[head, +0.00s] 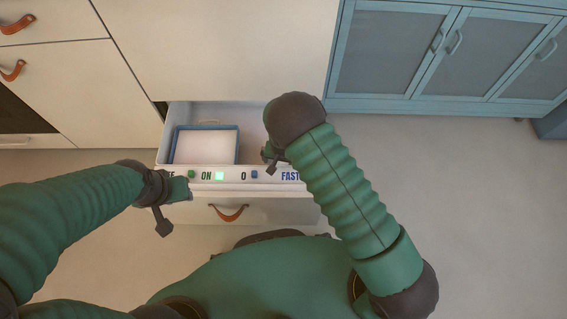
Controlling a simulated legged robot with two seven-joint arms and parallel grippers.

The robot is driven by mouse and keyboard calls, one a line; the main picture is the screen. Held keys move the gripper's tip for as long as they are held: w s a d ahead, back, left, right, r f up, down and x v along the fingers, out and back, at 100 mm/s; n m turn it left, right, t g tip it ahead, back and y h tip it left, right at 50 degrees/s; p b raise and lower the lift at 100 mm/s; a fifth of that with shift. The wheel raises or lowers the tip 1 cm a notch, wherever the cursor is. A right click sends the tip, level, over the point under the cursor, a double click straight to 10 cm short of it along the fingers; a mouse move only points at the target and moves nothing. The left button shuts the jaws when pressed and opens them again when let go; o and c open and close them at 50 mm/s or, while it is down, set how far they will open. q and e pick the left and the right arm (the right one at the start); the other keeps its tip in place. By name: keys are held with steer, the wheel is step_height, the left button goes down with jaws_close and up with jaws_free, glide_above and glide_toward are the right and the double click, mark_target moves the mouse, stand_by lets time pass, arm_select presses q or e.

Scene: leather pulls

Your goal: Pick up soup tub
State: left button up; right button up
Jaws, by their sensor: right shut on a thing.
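I cannot make out a soup tub for sure. An open drawer (252,111) holds a shallow blue-rimmed box (237,147) with a pale inside. My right gripper (269,158) is at the right part of the drawer, mostly hidden behind my own arm. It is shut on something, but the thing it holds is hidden. My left gripper (184,189) is in front of the drawer's left front corner, by the lettered panel (232,176). Its fingers are too small and dark to tell whether they are open.
Below the panel is a closed drawer front with a brown leather pull (229,213). More leather pulls (14,71) show on the white cabinets at left. A blue cabinet (400,50) stands at the back right. The floor (480,200) at right is clear.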

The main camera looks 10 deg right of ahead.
steer(key=shift+g, duration=0.5)
steer(key=r+p, duration=0.1)
steer(key=s+r+p, duration=0.1)
steer(key=r+p, duration=0.1)
steer(key=s+r+p, duration=0.1)
steer(key=r, duration=0.1)
steer(key=shift+s+d+r+p, duration=0.1)
steer(key=shift+d+r+p, duration=0.15)
steer(key=shift+d+p, duration=0.1)
jaws_close()
step_height(320, 180, up, 9)
steer(key=p, duration=0.4)
steer(key=shift+r, duration=0.2)
steer(key=c, duration=0.6)
jaws_free()
steer(key=o, duration=1.7)
steer(key=shift+o, duration=0.2)
